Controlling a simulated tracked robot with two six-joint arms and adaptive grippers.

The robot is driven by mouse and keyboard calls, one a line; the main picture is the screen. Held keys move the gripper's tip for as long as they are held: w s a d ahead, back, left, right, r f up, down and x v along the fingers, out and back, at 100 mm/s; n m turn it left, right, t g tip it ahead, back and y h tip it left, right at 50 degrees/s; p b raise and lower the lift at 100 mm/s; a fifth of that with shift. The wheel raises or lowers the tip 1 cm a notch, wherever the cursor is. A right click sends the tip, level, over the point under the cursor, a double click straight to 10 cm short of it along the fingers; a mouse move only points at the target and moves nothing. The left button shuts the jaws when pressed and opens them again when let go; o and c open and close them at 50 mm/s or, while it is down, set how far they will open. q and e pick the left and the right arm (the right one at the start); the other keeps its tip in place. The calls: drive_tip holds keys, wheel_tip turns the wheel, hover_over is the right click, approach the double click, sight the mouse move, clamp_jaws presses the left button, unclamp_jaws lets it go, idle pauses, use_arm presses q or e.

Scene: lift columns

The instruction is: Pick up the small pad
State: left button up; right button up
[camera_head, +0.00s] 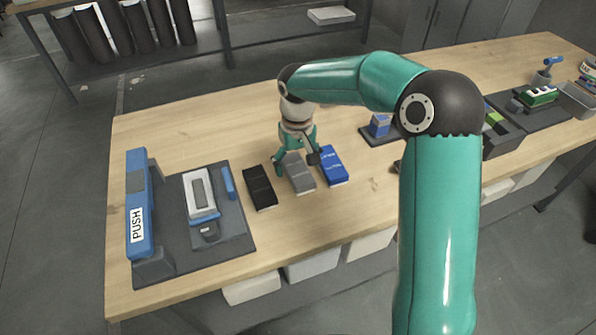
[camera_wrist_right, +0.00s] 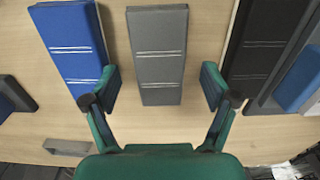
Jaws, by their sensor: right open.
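Three flat pads lie side by side on the wooden table: a black one (camera_head: 259,188), a grey one (camera_head: 302,178) and a blue one (camera_head: 334,166). The wrist view shows the grey pad (camera_wrist_right: 158,55) in the middle, the blue pad (camera_wrist_right: 72,40) at left and the black pad (camera_wrist_right: 262,40) at right. The grey pad looks somewhat narrower there. My right gripper (camera_head: 296,164) is open and empty over the grey pad. In the wrist view its fingertips (camera_wrist_right: 159,85) are on either side of the grey pad's near end, apart from it. My left gripper is not in view.
A dark mat (camera_head: 235,240) at left holds a grey-and-white device (camera_head: 200,194) and a blue bar marked PUSH (camera_head: 139,215). A small blue block (camera_head: 379,125) stands on a dark base behind my right arm. Bare wood lies in front of the pads.

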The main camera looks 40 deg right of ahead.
drive_tip(key=shift+f, duration=1.25)
drive_tip(key=c, duration=1.3)
drive_tip(key=shift+r, duration=0.15)
